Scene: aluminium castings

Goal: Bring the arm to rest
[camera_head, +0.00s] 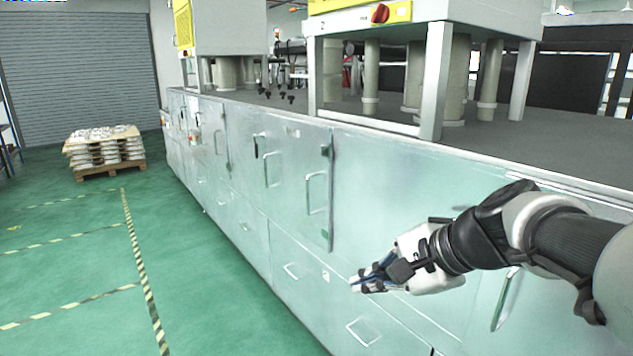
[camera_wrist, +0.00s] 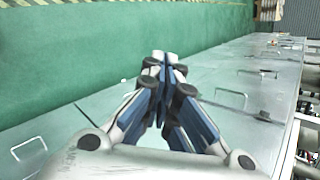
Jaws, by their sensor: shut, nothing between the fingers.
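My gripper (camera_head: 357,283) is at the end of my arm, which reaches in from the right edge of the head view. It hangs in front of the pale metal cabinet doors and points left. In the wrist view my gripper (camera_wrist: 162,62) shows its blue and grey fingers meeting at the tips. It is shut, and nothing is seen between the fingers. I cannot tell the exact gap between my gripper and the cabinet front.
The long cabinet row (camera_head: 385,185) with protruding handles runs beside my arm. Machines with a red switch (camera_head: 380,13) stand on its top. A loaded pallet (camera_head: 105,152) sits at the back left. The green floor (camera_head: 70,270) with striped lines is clear at left.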

